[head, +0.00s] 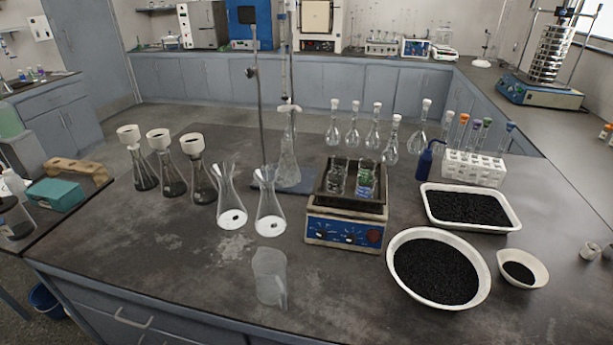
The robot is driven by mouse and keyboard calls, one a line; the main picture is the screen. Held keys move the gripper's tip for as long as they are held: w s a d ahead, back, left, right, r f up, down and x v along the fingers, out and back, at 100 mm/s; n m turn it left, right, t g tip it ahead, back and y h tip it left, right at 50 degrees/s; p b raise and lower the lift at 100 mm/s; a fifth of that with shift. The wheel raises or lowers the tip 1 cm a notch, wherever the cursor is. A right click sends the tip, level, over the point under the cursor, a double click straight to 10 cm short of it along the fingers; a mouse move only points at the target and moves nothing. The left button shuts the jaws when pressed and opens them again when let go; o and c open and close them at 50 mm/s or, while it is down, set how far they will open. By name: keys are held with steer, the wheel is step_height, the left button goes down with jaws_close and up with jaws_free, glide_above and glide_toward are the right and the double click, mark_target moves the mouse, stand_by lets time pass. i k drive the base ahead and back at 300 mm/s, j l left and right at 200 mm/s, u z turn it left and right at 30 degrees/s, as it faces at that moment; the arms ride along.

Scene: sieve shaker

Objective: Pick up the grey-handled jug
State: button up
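A translucent grey jug-like vessel (270,280) stands upright near the front edge of the dark bench, left of centre. It looks empty, and I cannot make out a grey handle on it. No other jug with a clear grey handle shows. My gripper is not in view in the head view.
Two conical flasks (229,212) (271,220) stand just behind the vessel. A blue-fronted heater (343,232) holding beakers is behind right. A round white bowl (397,262) and a white tray (515,218) of black granules lie at right. The bench left of the vessel is clear.

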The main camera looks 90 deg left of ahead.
mark_target(269, 267)
steer(key=u, duration=0.5)
steer(key=i+u, duration=0.1)
steer(key=u, duration=0.9)
steer(key=l+u, duration=0.15)
steer(key=u, duration=0.3)
steer(key=i+l+u, duration=0.15)
steer(key=l+u, duration=0.3)
steer(key=i+l+u, duration=0.15)
steer(key=u, duration=0.35)
steer(key=l+u, duration=0.55)
steer(key=l, duration=0.55)
steer(key=k+l+u, duration=0.1)
steer(key=l, duration=0.55)
